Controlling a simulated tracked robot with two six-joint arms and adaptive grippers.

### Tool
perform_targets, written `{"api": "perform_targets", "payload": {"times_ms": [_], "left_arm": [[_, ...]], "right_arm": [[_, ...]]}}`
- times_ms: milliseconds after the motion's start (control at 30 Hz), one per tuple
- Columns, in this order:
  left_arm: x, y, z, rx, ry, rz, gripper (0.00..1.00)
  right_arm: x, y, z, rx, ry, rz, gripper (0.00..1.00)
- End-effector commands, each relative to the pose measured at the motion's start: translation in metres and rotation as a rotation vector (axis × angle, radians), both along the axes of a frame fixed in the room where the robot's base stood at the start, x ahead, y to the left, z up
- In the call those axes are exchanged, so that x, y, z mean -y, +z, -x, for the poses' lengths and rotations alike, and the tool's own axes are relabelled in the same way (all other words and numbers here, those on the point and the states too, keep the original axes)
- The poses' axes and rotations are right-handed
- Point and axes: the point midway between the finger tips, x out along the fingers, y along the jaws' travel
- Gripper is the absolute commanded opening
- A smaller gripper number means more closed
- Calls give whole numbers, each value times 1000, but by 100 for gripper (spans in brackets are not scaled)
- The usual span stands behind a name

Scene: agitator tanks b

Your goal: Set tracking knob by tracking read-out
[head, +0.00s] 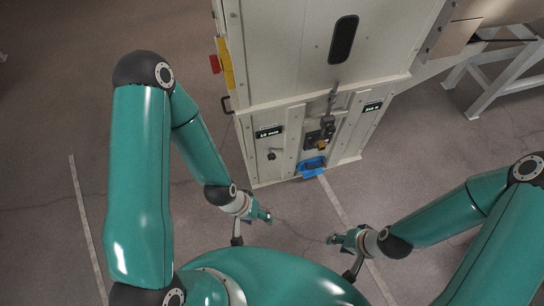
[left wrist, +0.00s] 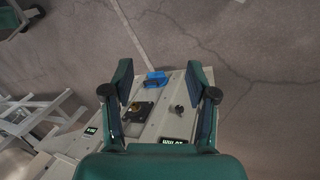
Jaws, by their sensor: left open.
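A small dark knob (head: 271,155) sits on the lower left front panel of the pale cabinet (head: 290,60). A dark read-out (head: 268,131) with light characters is above it; its text is too small to read surely. In the left wrist view the knob (left wrist: 179,109) and read-out (left wrist: 173,141) show upside down, between the fingers and nearer the right one. My left gripper (head: 265,215) is open and empty, in front of the cabinet and apart from the knob; its spread fingers (left wrist: 160,75) also show in the left wrist view. My right gripper (head: 333,239) is lower right, away from the cabinet; its opening is unclear.
A second read-out (head: 372,107) is on the panel's right. Between them is a dark latch with a yellow part (head: 322,142) and a rod above. A blue piece (head: 312,167) sits at the panel's bottom edge. A pale trestle (head: 500,75) stands at right. The floor in front is clear.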

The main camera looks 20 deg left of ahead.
Motion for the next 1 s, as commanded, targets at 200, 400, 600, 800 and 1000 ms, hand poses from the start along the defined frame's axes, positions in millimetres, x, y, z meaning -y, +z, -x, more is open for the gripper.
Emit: {"api": "perform_targets", "payload": {"times_ms": [200,400,600,800,1000], "left_arm": [[1,-56,-31,89,128,-28,62],[-2,-137,-91,291,397,-64,62],[-12,-202,-147,553,683,-60,62],[-21,-240,-183,830,908,-4,62],[-24,-251,-196,1033,1030,66,62]], "right_arm": [[0,-49,0,0,0,0,40],[0,-128,0,0,0,0,40],[0,-209,0,0,0,0,40],[0,-281,0,0,0,0,40],[0,-323,0,1,0,0,40]]}}
